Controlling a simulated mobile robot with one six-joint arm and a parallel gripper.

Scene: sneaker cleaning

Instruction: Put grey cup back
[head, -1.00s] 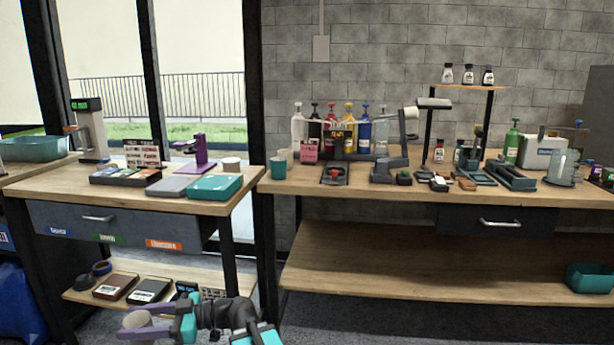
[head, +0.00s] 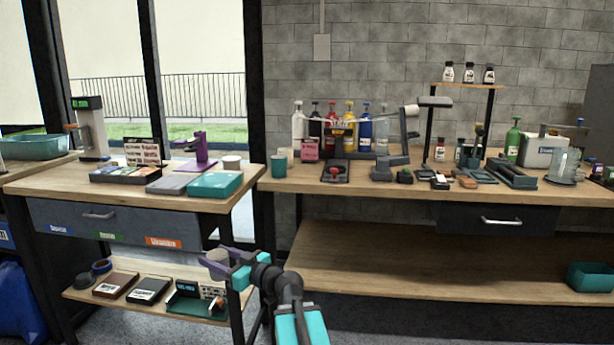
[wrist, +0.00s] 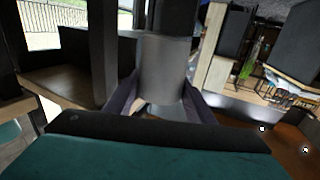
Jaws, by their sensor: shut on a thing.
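My gripper (head: 213,262) is shut on a small grey cup (head: 217,254). In the head view it holds the cup in the air in front of the left workbench, below its drawer and near its lower shelf. In the wrist view the grey cup (wrist: 164,72) sits between the two fingers of my gripper (wrist: 160,104). The cup's far end is partly hidden by a dark shape.
The left workbench (head: 50,188) carries a teal box (head: 215,185), a purple stand (head: 201,150) and a pale cup (head: 231,162). A teal cup (head: 278,165) stands at the left end of the right workbench (head: 420,187). The right bench's lower shelf (head: 400,265) is largely bare.

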